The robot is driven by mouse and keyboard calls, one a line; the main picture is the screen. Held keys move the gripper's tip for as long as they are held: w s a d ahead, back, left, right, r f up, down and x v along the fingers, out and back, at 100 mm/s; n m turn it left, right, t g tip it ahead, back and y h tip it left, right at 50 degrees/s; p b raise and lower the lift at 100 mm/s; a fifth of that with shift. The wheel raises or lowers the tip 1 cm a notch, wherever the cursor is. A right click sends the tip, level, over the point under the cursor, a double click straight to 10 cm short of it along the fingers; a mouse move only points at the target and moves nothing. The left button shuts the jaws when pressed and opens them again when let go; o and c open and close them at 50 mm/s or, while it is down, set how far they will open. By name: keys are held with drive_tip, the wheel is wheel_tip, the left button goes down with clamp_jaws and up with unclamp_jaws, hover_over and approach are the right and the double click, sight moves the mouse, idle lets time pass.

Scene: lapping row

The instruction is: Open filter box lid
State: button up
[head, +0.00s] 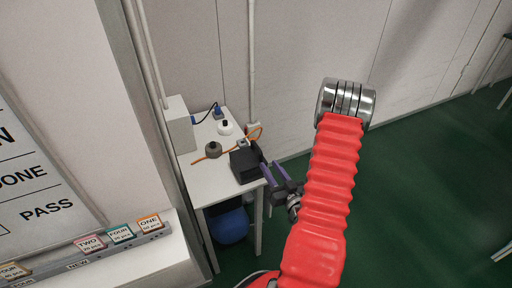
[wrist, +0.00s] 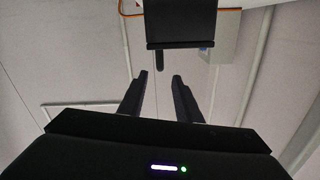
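The black filter box (head: 244,166) sits at the front right corner of a white table in the head view. In the wrist view it is a dark block (wrist: 180,22) at the top, with a short dark tab (wrist: 159,58) hanging from its edge. I cannot tell clearly how its lid stands. My gripper (head: 269,166) is just right of the box in the head view, its purple-sided fingers pointing at it. In the wrist view my gripper (wrist: 157,80) is open and empty, with the tab in front of the gap between the fingertips and apart from them.
A blue drum (head: 230,226) is under the table. Pipes run up the wall behind.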

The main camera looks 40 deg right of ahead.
sight(259, 151)
drive_tip(key=x, duration=1.2)
drive_tip(key=shift+w, duration=0.4)
drive_tip(key=shift+c, duration=0.7)
clamp_jaws()
